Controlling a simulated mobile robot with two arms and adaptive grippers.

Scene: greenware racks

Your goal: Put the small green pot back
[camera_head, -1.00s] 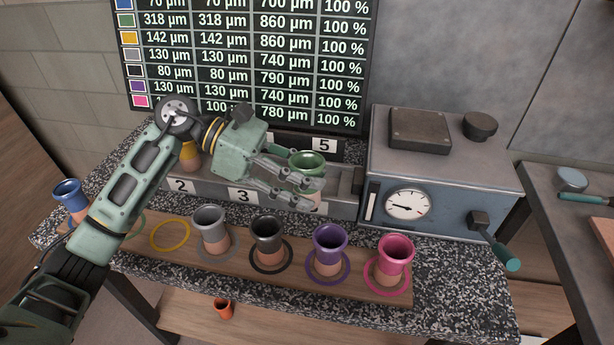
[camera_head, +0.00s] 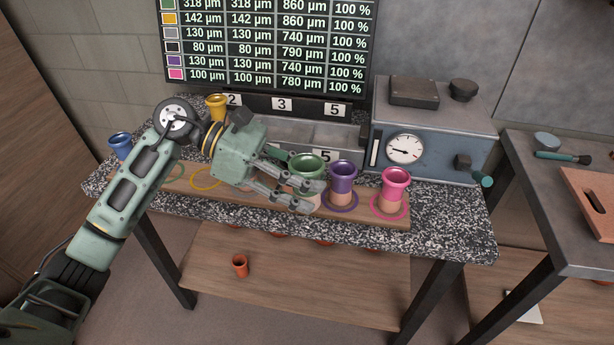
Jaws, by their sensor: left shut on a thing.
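My left gripper (camera_head: 308,195) is shut on the small green pot (camera_head: 308,164), which is upright with its dark green rim above the fingers. The fingers hide much of its lower body. It is in front of the numbered rack, over the wooden board (camera_head: 385,220), just left of the purple pot (camera_head: 342,177). I cannot tell its height above the board. A green ring (camera_head: 171,172) on the board's left part is empty. My right gripper is not in view.
A yellow ring (camera_head: 206,178) is empty; the yellow pot (camera_head: 217,107) stands by the rack (camera_head: 281,130). A blue pot (camera_head: 120,146) is at the left end, a pink pot (camera_head: 394,185) at the right. A gauge box (camera_head: 425,120) stands behind. My gripper hides the board's middle.

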